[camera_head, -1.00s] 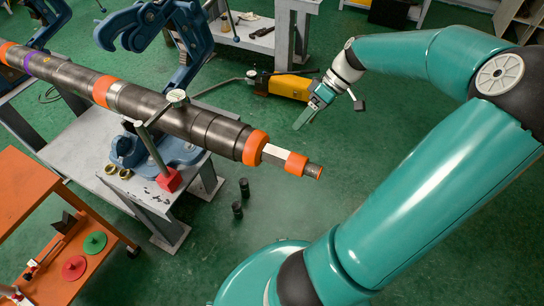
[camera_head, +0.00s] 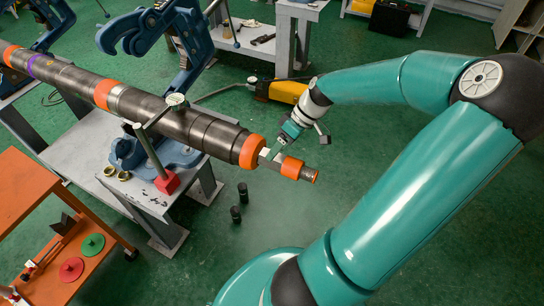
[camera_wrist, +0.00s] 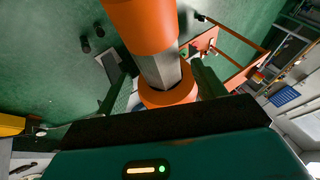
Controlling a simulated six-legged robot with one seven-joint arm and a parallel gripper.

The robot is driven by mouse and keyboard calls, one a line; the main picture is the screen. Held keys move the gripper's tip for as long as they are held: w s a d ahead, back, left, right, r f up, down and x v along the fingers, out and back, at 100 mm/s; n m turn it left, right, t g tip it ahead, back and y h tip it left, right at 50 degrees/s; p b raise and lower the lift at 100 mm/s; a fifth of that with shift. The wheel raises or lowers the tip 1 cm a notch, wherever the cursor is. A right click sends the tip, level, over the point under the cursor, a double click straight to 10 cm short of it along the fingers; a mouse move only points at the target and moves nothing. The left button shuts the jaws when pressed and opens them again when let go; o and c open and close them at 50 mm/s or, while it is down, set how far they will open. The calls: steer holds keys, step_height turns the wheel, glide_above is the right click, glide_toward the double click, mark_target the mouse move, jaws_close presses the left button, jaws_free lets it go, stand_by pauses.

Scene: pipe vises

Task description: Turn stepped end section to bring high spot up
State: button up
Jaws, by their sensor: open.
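The long dark pipe (camera_head: 205,128) lies across the bench. Its stepped end section has a wide orange band (camera_head: 252,151), a pale flat-sided length (camera_head: 265,153), a narrower orange band (camera_head: 291,168) and a dark tip (camera_head: 309,175). My gripper (camera_head: 272,153) is open at the pale length, between the two orange bands. In the wrist view its fingers (camera_wrist: 162,82) stand on either side of the flat-sided length (camera_wrist: 160,68); contact cannot be told. A dial gauge (camera_head: 176,100) on a red-based stand (camera_head: 167,182) sits at the pipe's top. Its reading is too small to tell.
A blue vise (camera_head: 180,153) stands on the grey bench (camera_head: 90,145) under the pipe. An orange cart (camera_head: 20,200) is at the left. A yellow tool (camera_head: 288,92) lies on the green floor behind my gripper. Floor right of the pipe tip is clear except for my arm.

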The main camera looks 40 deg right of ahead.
steer(key=shift+x, duration=2.05)
steer(key=c, duration=1)
steer(key=shift+o, duration=0.2)
steer(key=shift+d+f+m+g+y, duration=0.1)
steer(key=shift+m+g+y, duration=0.2)
steer(key=shift+y, duration=0.75)
steer(key=shift+d+m+g+y, duration=0.1)
steer(key=shift+m+g+y, duration=0.15)
steer(key=shift+y, duration=0.8)
steer(key=o, duration=1)
steer(key=shift+c, duration=0.2)
steer(key=v, duration=1.3)
steer(key=shift+d+r, duration=0.25)
steer(key=shift+d, duration=0.05)
